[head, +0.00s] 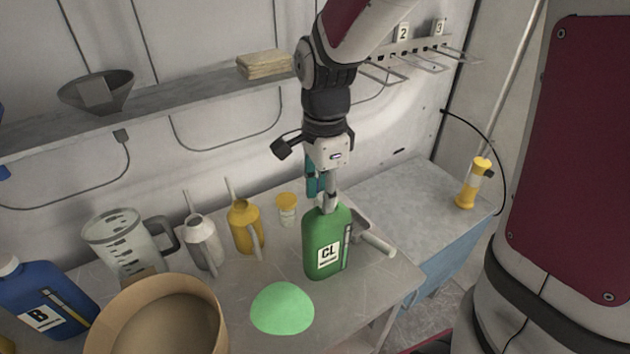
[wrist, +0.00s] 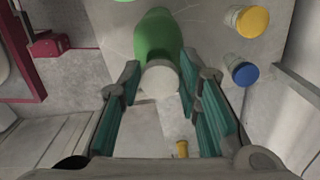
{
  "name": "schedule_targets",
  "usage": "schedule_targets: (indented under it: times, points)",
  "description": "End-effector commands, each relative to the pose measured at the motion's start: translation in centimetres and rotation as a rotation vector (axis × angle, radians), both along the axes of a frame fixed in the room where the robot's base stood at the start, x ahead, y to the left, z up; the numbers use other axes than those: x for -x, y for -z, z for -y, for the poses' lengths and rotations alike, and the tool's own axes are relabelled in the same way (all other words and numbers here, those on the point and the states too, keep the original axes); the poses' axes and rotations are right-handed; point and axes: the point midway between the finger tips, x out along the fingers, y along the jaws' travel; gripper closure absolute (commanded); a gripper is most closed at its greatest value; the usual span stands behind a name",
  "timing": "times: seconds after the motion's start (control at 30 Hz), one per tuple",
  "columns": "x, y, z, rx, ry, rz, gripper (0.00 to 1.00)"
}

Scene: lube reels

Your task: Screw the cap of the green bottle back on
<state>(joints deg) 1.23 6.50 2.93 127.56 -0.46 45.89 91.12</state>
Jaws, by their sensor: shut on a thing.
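The green bottle (head: 322,232), labelled CL, stands upright on the grey bench below my gripper (head: 325,198). Its shoulder shows in the wrist view (wrist: 155,38). A pale, whitish cap (wrist: 159,80) is at the bottle's neck end, between the teal fingers of my gripper (wrist: 160,82). My gripper is shut on this cap. I cannot tell how far the cap is threaded on.
Left of the bottle stand a yellow-lidded jar (head: 287,210), a yellow oil can (head: 244,228), a grey oil can (head: 204,243) and a clear jug (head: 122,245). A brown bucket (head: 160,315) and green disc (head: 282,308) are in front. A grey-handled tool (head: 378,243) lies close right.

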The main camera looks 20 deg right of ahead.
Motion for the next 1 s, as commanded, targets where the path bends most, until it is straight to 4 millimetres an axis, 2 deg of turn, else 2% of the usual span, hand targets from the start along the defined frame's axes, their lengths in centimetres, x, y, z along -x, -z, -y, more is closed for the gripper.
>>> schedule_targets:
  times: [0.17, 0.5, 0.8, 1.0]
  points:
    - [-0.04, 0.02, 0.01, 0.000, 0.113, -0.002, 0.80]
    - [-0.08, 0.02, 0.01, 0.000, 0.140, -0.001, 0.80]
    - [-0.28, -0.05, 0.09, 0.001, 0.482, -0.001, 0.80]
    - [-0.46, 0.07, 0.14, 0.000, 0.571, -0.001, 0.80]
